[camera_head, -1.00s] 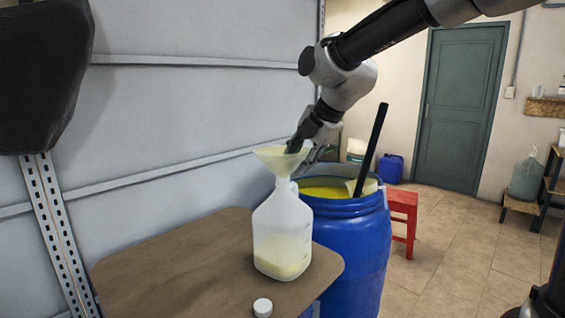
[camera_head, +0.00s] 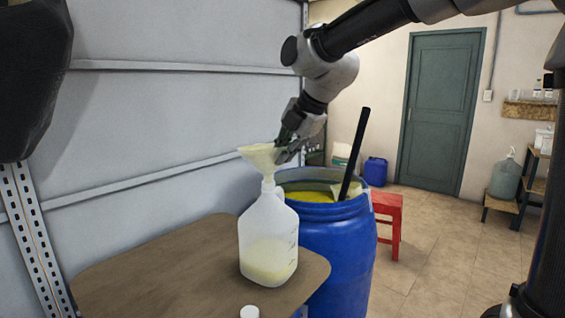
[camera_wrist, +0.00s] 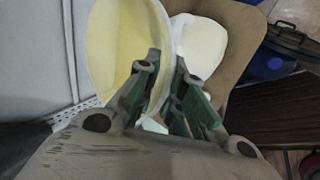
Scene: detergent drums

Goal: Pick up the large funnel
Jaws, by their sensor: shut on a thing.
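The large funnel (camera_head: 260,154) is pale yellow, with its wide mouth up. It stands over the neck of a translucent white jug (camera_head: 268,235) on the brown table. Its spout is at the jug's mouth; I cannot tell whether the tip is inside or clear. My gripper (camera_head: 283,150) reaches in from the upper right and is shut on the funnel's right side. In the wrist view, the funnel's wide cone (camera_wrist: 115,50) is at the left finger, and my green-padded fingers (camera_wrist: 168,75) hide part of it. The jug holds some pale liquid.
A blue drum (camera_head: 335,245) of yellow liquid stands right beside the table (camera_head: 160,265), with a black paddle handle (camera_head: 356,150) sticking up. A white cap (camera_head: 250,312) lies at the table's front. A red stool (camera_head: 390,205) is behind the drum. A grey wall closes the left.

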